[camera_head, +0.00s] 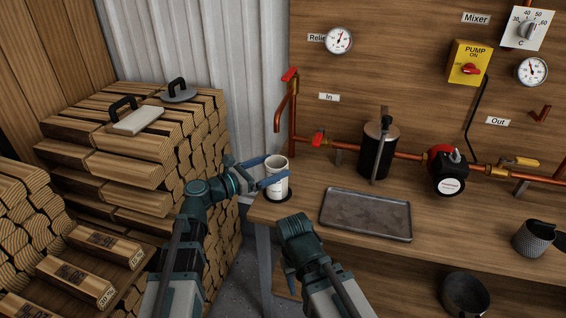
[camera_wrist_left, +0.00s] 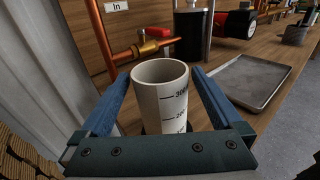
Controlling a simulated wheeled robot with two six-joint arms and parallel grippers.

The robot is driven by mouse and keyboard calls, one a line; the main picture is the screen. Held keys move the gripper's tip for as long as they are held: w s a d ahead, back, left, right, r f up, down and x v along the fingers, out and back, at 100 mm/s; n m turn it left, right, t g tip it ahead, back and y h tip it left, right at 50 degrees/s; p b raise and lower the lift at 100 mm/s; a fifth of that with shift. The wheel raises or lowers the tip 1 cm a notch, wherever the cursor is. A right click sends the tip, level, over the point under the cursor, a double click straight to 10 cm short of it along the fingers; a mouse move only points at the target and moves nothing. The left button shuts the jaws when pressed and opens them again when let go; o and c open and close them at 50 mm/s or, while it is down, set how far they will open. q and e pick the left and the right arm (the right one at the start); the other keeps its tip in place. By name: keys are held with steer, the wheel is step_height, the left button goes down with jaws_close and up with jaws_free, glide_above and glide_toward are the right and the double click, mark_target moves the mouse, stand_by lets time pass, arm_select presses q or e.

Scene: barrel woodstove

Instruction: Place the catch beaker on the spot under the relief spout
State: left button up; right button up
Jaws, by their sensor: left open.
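The catch beaker (camera_head: 276,180) is white with dark graduation marks and stands upright at the left end of the wooden bench. A dark round spot (camera_head: 284,196) shows around its base, below the copper relief spout (camera_head: 277,149). The beaker also shows in the left wrist view (camera_wrist_left: 160,95), between the two blue fingers. My left gripper (camera_head: 263,172) is open, with one finger on each side of the beaker; contact cannot be told. The beaker's base is partly hidden by the gripper in the wrist view.
A grey metal tray (camera_head: 366,214) lies on the bench right of the beaker. A black canister (camera_head: 379,150), a red pump (camera_head: 447,170) and copper pipes run along the back. Stacked firewood (camera_head: 150,150) stands left of the bench. A dark mesh cup (camera_head: 534,238) stands at the right.

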arm_select(q)
steer(key=v, duration=0.7)
arm_select(e)
steer(key=shift+r, duration=0.2)
arm_select(q)
steer(key=shift+s+a, duration=0.1)
